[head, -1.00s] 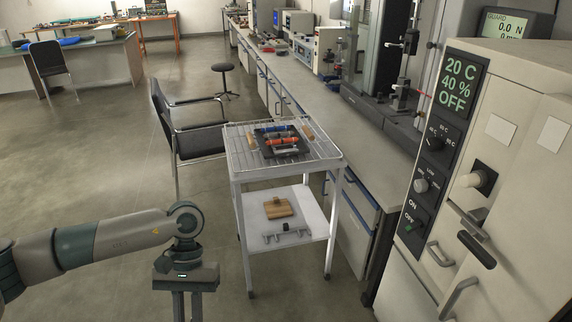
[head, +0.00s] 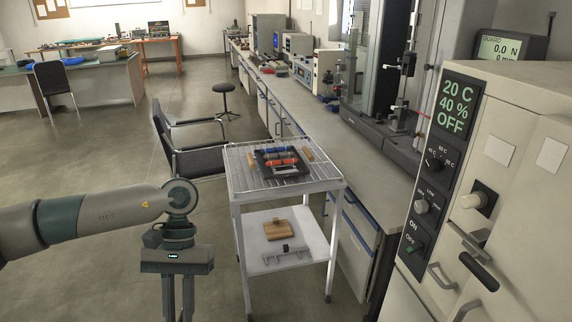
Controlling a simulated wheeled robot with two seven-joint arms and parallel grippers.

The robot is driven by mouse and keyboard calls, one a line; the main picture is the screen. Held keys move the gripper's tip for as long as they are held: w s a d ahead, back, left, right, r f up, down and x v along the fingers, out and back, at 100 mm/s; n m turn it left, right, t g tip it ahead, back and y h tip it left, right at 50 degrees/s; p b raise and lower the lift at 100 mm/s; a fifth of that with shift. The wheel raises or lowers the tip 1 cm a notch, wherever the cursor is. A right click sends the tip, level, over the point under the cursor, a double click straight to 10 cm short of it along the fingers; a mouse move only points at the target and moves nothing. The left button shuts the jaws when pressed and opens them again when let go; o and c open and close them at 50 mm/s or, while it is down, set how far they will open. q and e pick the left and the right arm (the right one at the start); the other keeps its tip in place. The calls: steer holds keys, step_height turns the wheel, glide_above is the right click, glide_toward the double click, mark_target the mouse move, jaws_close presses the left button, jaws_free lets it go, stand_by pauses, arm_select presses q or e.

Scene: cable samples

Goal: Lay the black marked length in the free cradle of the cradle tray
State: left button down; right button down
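The cradle tray (head: 264,170) is a dark tray on the wire top of a white trolley. Several short lengths lie in it: a blue one (head: 272,150), a red-orange one (head: 283,162) and greyish ones. They are too small to tell which carries a black mark or which cradle is free. My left gripper (head: 178,300) hangs downward at the lower left, well to the left of the trolley. Its two fingers stand apart with nothing visible between them; the tips are cut off by the frame. My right gripper is not in view.
The trolley's lower shelf (head: 302,258) carries a wooden block (head: 275,229) and a small grey stand (head: 284,256). A black chair (head: 195,160) stands behind the trolley's left side. A long bench (head: 375,170) and a beige cabinet (head: 500,180) line the right.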

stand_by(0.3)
arm_select(q)
steer(key=shift+f, duration=0.1)
steer(key=f, duration=0.2)
steer(key=s+f, duration=0.1)
steer(key=f, duration=0.1)
step_height(320, 180, down, 8)
steer(key=s, duration=0.2)
steer(key=shift+s+f, duration=0.2)
steer(key=shift+f, duration=0.05)
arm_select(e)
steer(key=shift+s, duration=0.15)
arm_select(q)
steer(key=shift+d, duration=0.15)
